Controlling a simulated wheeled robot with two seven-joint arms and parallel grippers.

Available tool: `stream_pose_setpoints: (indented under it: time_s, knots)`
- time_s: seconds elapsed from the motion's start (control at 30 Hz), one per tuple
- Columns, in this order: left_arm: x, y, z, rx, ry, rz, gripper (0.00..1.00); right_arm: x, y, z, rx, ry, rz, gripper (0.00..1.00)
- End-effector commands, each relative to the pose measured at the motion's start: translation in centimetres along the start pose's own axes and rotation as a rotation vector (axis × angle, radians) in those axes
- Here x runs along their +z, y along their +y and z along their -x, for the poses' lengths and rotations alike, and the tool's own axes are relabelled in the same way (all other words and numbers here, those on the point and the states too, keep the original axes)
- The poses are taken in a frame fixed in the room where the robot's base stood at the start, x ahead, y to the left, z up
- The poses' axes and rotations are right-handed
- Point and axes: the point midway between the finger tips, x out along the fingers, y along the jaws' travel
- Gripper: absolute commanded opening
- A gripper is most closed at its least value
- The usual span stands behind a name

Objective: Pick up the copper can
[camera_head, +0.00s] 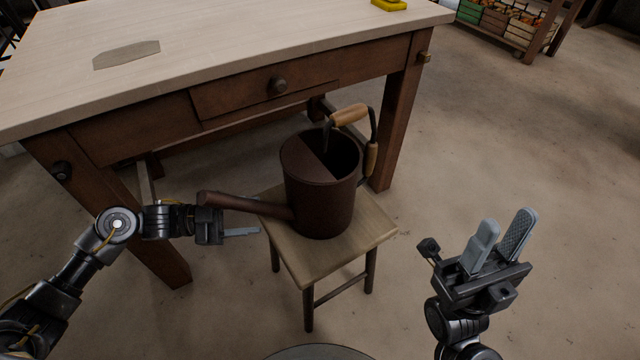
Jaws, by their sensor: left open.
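The copper can (318,198) is a dark reddish-brown watering can. It stands upright on a small wooden stool (370,236), with its spout pointing left and its wood-gripped handles at the upper right. My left gripper (252,232) is at the left edge of the stool, just below the spout. Its fingers point right toward the can and are seen edge-on; it holds nothing that I can see. I cannot tell whether it touches the spout. My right gripper (502,240) is open and empty, well to the right of the stool, with its fingers pointing up.
A wooden table (230,50) with a drawer stands behind the stool. A flat greyish piece (126,54) and a yellow object (389,4) are on its top. Crates (505,22) sit on a rack at the far upper right. The floor on the right is clear.

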Motion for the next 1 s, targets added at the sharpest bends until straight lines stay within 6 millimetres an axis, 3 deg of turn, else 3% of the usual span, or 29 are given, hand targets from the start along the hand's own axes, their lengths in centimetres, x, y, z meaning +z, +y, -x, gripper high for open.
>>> stream_pose_setpoints:
  time_s: [0.2, 0.37, 0.53, 0.83, 1.0]
  knots:
    - [0.0, 0.0, -0.7, 0.000, 0.002, 0.000, 0.49, 0.1, 0.0, 0.2, -0.001, 0.000, 0.000, 0.36]
    - [0.1, -0.2, -3.0, 0.000, 0.005, -0.002, 0.49, 0.3, 0.0, 0.7, -0.005, 0.003, 0.001, 0.36]
    - [0.0, -0.2, -5.0, 0.001, 0.002, 0.000, 0.49, 0.7, 0.0, -0.2, -0.017, 0.030, 0.005, 0.36]
    - [-0.1, -0.3, -5.5, 0.000, 0.000, 0.000, 0.49, 0.6, 0.0, -0.6, -0.009, 0.043, 0.006, 0.36]
    - [-0.1, -0.3, -5.4, 0.000, 0.000, 0.000, 0.27, 0.6, 0.0, -0.5, -0.007, 0.041, 0.006, 0.36]
